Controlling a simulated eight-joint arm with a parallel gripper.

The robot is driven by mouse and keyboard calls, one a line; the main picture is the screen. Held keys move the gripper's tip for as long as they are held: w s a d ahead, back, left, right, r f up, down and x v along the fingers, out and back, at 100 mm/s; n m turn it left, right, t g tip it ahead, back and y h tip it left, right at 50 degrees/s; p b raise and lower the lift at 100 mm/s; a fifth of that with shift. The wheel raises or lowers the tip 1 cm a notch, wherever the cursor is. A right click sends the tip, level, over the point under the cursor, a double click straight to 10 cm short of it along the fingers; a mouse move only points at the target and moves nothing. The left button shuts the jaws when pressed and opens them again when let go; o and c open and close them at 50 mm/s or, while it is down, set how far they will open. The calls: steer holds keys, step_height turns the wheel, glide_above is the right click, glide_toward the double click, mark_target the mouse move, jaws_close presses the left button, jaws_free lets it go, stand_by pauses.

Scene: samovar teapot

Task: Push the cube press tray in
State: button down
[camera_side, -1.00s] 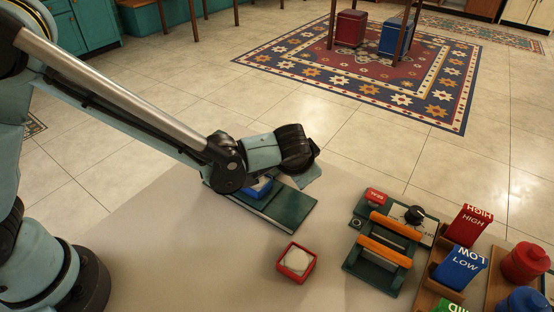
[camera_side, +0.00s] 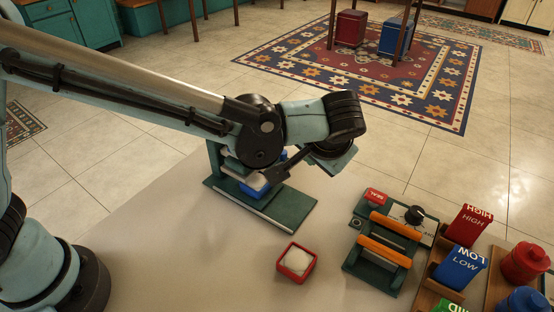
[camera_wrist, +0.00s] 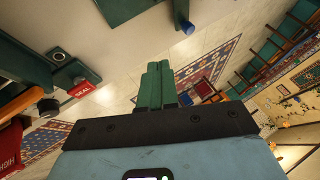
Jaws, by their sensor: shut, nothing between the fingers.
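The cube press (camera_side: 215,160) stands on a dark green base (camera_side: 285,208) near the table's far edge, with a green upright, a pale block and a black lever. A blue tray-like part (camera_side: 252,190) sits low in it, partly hidden by my arm; I cannot tell how far in it is. In the wrist view, my gripper (camera_wrist: 158,66) is shut and empty, its two green fingers together. In the side view it hangs beyond the press, to the right, with its fingertips hard to make out. A blue-tipped rod (camera_wrist: 187,27) shows ahead of it in the wrist view.
A red dish (camera_side: 296,263) with a pale round piece stands in front of the press. A green device with orange bars (camera_side: 385,240) and a red SEAL button (camera_side: 375,196) is to the right.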

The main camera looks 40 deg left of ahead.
mark_target(276, 161)
steer(key=shift+n, duration=0.3)
steer(key=x, duration=1)
steer(key=shift+w+f, duration=0.2)
steer(key=shift+w, duration=0.05)
steer(key=shift+w+a+r, duration=0.1)
steer(key=shift+a+r, duration=0.05)
steer(key=shift+a, duration=1.05)
steer(key=shift+w+a, duration=0.1)
steer(key=shift+a, duration=0.6)
steer(key=shift+a, duration=2.1)
